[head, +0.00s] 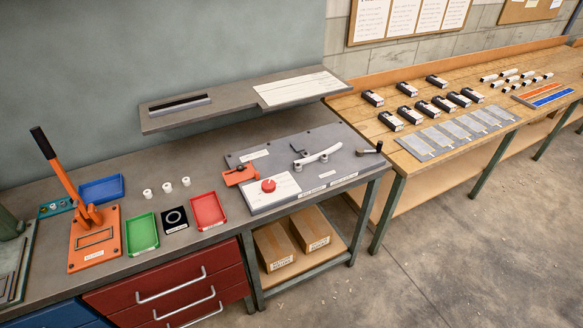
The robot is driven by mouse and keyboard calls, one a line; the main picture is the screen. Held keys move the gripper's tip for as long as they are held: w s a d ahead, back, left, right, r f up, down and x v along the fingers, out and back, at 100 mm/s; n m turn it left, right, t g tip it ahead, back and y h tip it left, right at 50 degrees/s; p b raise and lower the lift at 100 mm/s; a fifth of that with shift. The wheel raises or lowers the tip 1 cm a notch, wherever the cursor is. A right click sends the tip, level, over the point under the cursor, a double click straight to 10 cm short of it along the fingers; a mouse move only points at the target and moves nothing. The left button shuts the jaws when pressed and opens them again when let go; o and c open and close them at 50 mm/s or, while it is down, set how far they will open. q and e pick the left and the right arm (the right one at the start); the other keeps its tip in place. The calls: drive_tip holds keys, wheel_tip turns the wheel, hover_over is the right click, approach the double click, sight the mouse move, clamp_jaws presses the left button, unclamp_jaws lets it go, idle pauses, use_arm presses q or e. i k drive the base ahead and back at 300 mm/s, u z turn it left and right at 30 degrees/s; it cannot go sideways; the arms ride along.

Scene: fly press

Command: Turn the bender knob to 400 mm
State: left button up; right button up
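The bender knob (268,186) is a small red round knob on a white dial plate (284,190) at the front left of the grey bender plate (335,160). The dial marks are too small to read, so I cannot tell its setting. A curved light strip (320,154) lies among the bender's dark pins. A crank with a dark round grip (379,146) stands at the bender's right end. An orange part (240,175) sits just left of the dial plate. Neither of my grippers is in the head view.
An orange lever press (90,220) stands left on the grey bench. Blue (102,190), green (141,234) and red (223,222) trays lie nearby. A raised shelf (225,98) runs behind the bender. The wooden bench (440,145) at right holds several dark boxes. The floor in front is clear.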

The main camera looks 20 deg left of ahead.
sight(268, 185)
drive_tip(key=u, duration=0.3)
drive_tip(key=i, duration=0.7)
drive_tip(key=u, duration=0.6)
